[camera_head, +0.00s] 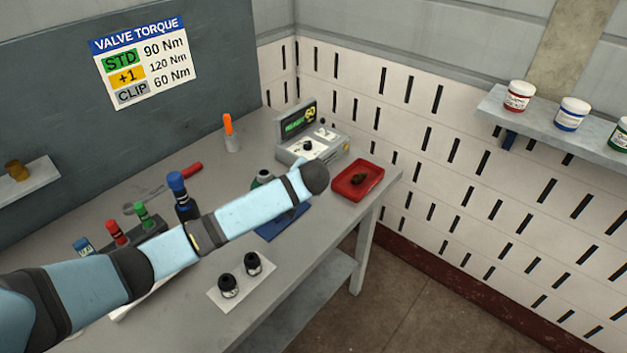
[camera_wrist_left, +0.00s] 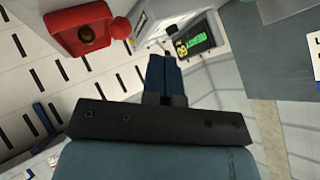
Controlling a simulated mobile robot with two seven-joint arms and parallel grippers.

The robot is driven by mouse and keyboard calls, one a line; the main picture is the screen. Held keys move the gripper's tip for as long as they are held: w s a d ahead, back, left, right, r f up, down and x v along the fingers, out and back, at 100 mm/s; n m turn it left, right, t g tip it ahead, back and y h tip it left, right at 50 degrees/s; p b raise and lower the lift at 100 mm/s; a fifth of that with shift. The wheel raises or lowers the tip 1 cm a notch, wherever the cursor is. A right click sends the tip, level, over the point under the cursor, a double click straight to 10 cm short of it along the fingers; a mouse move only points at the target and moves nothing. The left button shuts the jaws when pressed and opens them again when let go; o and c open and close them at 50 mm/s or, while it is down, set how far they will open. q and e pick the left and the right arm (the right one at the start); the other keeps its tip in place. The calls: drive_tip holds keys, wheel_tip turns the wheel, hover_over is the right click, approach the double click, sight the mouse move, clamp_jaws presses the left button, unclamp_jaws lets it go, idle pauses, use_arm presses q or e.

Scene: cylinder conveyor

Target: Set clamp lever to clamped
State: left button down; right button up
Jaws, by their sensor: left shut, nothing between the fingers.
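A red ball knob (camera_wrist_left: 121,28) shows in the left wrist view, between a red tray and a grey device; it may be the clamp lever's knob, but I cannot tell its setting. In the head view a blue plate (camera_head: 284,222) with a part-hidden fixture (camera_head: 263,178) lies behind my left arm. I see no clear lever there. My left gripper (camera_wrist_left: 163,62) has its dark blue fingers shut together, with nothing between them. They point toward the device, with the knob to their left, apart in the picture. In the head view my forearm and wrist hide the fingers. My right gripper is not in view.
The red tray (camera_head: 345,190) holds a dark brown lump at the table's right end. The grey device (camera_head: 326,146) with a green screen stands behind it. Two black-topped parts (camera_head: 228,286) (camera_head: 253,264) stand on a pale mat. A rack with coloured cylinders (camera_head: 143,214) is at left.

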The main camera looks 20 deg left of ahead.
use_arm(q)
drive_tip(key=b+v, duration=0.1)
drive_tip(key=v, duration=0.6)
drive_tip(key=shift+s+d, duration=0.35)
drive_tip(key=shift+d, duration=0.2)
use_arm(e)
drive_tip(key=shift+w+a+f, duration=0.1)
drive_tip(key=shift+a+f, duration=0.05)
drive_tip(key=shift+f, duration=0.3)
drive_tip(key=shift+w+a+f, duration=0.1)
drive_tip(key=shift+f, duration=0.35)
use_arm(q)
drive_tip(key=shift+s, duration=0.1)
